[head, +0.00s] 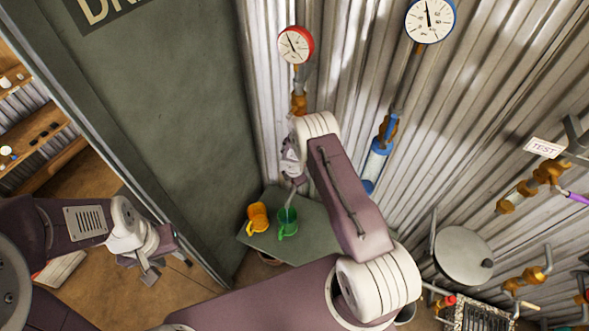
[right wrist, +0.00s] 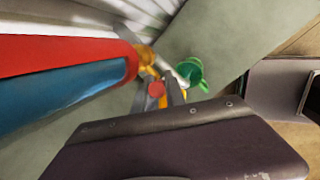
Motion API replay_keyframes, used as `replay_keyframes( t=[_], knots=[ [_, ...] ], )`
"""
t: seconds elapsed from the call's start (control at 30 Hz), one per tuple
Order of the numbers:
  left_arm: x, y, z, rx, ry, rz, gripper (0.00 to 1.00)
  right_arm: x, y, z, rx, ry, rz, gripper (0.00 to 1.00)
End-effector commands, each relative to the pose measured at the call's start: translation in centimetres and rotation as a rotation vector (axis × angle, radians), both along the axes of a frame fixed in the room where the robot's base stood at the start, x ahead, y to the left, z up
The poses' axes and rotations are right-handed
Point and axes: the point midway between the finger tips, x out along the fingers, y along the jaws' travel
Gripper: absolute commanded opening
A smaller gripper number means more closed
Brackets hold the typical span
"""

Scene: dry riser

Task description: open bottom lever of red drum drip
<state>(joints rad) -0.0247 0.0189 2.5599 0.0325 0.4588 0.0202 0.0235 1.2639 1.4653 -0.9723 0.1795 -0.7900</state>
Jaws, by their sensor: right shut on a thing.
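The red drum drip shows in the right wrist view as a red and blue cylinder (right wrist: 70,80) entering from the left, ending in a brass fitting (right wrist: 146,54). In the head view a red-rimmed gauge (head: 296,44) with a brass fitting (head: 299,103) marks its line; its lower part is hidden behind my right arm. My right gripper (right wrist: 157,88) has its fingers around a small red-ended lever (right wrist: 156,89) just below the fitting, and is shut on it. In the head view my right gripper (head: 290,170) is partly hidden. My left gripper (head: 140,270) is open and empty at lower left.
A yellow mug (head: 258,217) and a green mug (head: 287,222) stand on a grey-green surface (head: 318,238) below my right gripper. A blue-rimmed gauge (head: 430,20) and blue cylinder (head: 376,163) are to the right.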

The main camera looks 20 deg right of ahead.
Motion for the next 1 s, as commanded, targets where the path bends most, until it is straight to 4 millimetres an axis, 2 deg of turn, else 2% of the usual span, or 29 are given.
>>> replay_keyframes(
  t=[0.03, 0.13, 0.63, 0.67, 0.7, 0.73, 1.0],
  knots=[
    [-0.01, 0.0, 1.16, 0.0, 0.0, 0.0, 0.36, 0.27, 0.07, 0.78, -0.005, -0.001, 0.002, 0.0],
    [-0.01, 0.0, 1.72, 0.0, 0.0, 0.0, 0.36, 0.17, 0.04, 0.6, -0.014, 0.01, 0.002, 0.0],
    [-0.01, 0.0, 1.93, 0.0, 0.0, 0.0, 0.36, 0.04, 0.03, 0.22, -0.021, 0.02, 0.002, 0.0],
    [-0.01, 0.0, 1.94, 0.0, 0.0, 0.0, 0.36, 0.04, 0.03, 0.22, -0.021, 0.021, 0.002, 0.21],
    [-0.01, 0.0, 1.94, 0.0, 0.0, 0.0, 0.36, 0.03, 0.02, 0.21, -0.021, 0.021, 0.002, 0.32],
    [-0.01, 0.0, 1.94, 0.0, 0.0, 0.0, 0.36, 0.01, 0.02, 0.2, -0.021, 0.021, 0.002, 0.37],
    [0.0, 0.0, 1.93, 0.0, 0.0, 0.0, 0.36, -0.1, 0.0, 0.14, -0.022, 0.023, 0.001, 0.37]
  ],
)
